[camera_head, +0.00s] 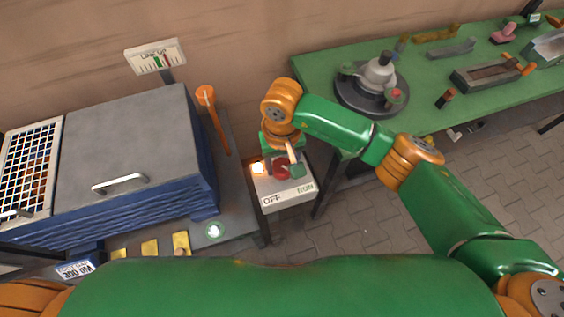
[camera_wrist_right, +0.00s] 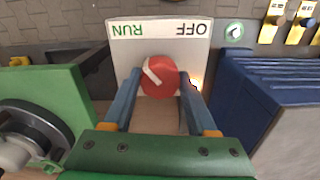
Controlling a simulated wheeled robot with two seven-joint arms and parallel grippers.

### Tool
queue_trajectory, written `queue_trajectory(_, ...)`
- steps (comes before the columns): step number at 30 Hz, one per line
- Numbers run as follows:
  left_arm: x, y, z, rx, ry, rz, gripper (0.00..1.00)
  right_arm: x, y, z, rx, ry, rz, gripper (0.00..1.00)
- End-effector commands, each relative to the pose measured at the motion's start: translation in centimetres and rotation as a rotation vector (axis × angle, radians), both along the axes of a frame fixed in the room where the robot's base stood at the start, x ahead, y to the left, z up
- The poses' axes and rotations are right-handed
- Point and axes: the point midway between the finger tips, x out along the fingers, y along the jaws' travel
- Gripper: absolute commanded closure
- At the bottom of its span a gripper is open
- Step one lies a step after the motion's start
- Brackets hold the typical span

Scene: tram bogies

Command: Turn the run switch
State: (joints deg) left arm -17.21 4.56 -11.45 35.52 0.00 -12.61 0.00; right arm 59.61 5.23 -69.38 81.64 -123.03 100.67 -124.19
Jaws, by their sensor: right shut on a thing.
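The run switch is a red round knob (camera_head: 280,173) with a pale pointer bar, on a cream panel (camera_head: 285,200) marked OFF and RUN. It also shows in the right wrist view (camera_wrist_right: 165,86), where the bar slants toward the upper left, the side of the RUN label (camera_wrist_right: 140,30). My right gripper (camera_head: 283,166) is over the panel, shut on the knob. In the right wrist view its two blue-grey fingers (camera_wrist_right: 159,88) stand on either side of the knob. A lit warm lamp (camera_head: 258,168) is beside the knob. My left gripper is out of view.
Left of the panel is a blue and grey machine (camera_head: 130,150) with an orange lever (camera_head: 213,115) and a LINE GO gauge (camera_head: 155,56). A green bench (camera_head: 425,70) with metal parts is at the right. Paved floor is open in front of it.

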Motion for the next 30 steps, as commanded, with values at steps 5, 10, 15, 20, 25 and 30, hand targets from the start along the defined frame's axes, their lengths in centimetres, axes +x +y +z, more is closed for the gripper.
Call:
queue_trajectory(5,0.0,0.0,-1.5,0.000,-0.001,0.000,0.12,0.1,0.0,-0.3,0.000,-0.004,-0.076,0.98)
queue_trajectory(10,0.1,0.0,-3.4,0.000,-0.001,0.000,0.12,0.1,0.0,-0.6,-0.001,-0.005,-0.208,0.98)
queue_trajectory(15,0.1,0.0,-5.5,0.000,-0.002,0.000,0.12,0.1,0.0,-0.6,0.001,-0.007,-0.369,0.98)
queue_trajectory(20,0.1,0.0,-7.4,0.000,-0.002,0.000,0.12,0.1,0.0,-0.6,0.000,-0.006,-0.521,0.98)
queue_trajectory(25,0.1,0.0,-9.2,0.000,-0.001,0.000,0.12,0.1,0.0,-0.5,0.001,-0.006,-0.683,0.98)
queue_trajectory(30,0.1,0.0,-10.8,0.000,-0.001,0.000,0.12,0.1,0.0,-0.4,0.003,-0.006,-0.846,0.98)
